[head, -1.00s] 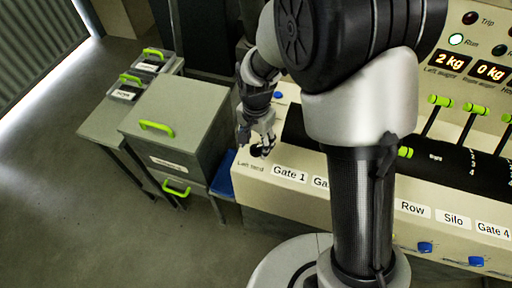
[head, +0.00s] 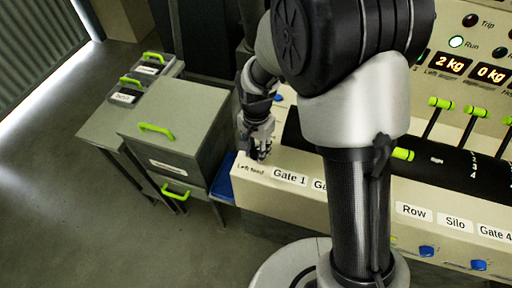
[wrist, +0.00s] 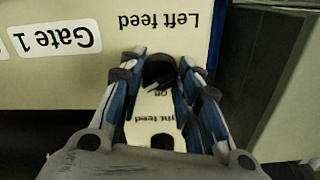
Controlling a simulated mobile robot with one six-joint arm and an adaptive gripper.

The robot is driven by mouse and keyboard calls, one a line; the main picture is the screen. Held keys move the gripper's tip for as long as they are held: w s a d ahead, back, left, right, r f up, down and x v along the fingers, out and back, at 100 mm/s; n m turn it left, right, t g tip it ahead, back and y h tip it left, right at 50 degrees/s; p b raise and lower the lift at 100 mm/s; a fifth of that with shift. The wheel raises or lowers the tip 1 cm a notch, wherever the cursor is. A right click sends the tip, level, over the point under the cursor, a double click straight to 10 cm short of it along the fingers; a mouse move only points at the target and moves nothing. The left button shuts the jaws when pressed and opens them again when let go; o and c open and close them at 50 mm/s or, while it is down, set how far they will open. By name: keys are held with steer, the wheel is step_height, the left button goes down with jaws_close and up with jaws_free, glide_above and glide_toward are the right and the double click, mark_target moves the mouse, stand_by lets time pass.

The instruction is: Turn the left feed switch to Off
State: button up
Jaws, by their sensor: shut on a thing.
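The left feed switch (wrist: 160,68) is a round black knob on the cream panel, below the upside-down "Left feed" label (wrist: 158,21) in the wrist view. My gripper (wrist: 158,82) has a finger on each side of the knob and is shut on it. An "Off" mark (wrist: 160,94) shows between the fingers. Which way the knob points is hard to tell. In the head view my gripper (head: 258,154) is at the left end of the panel, by the "Left feed" label (head: 250,169), and hides the knob.
A second dark knob (wrist: 162,142) is by the "Right feed" label (wrist: 152,118), partly between my fingers. The "Gate 1" label (head: 290,177) is beside the switch. A grey cabinet (head: 180,115) with green handles stands to the left. Levers with green grips (head: 440,103) are on the right.

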steer(key=shift+c, duration=1.4)
steer(key=shift+n, duration=0.3)
steer(key=n+p, duration=0.1)
steer(key=n, duration=0.3)
steer(key=shift+p, duration=0.4)
steer(key=n, duration=0.4)
steer(key=shift+p, duration=0.4)
steer(key=shift+n+p, duration=0.35)
steer(key=shift+n, duration=1.35)
steer(key=o, duration=1.1)
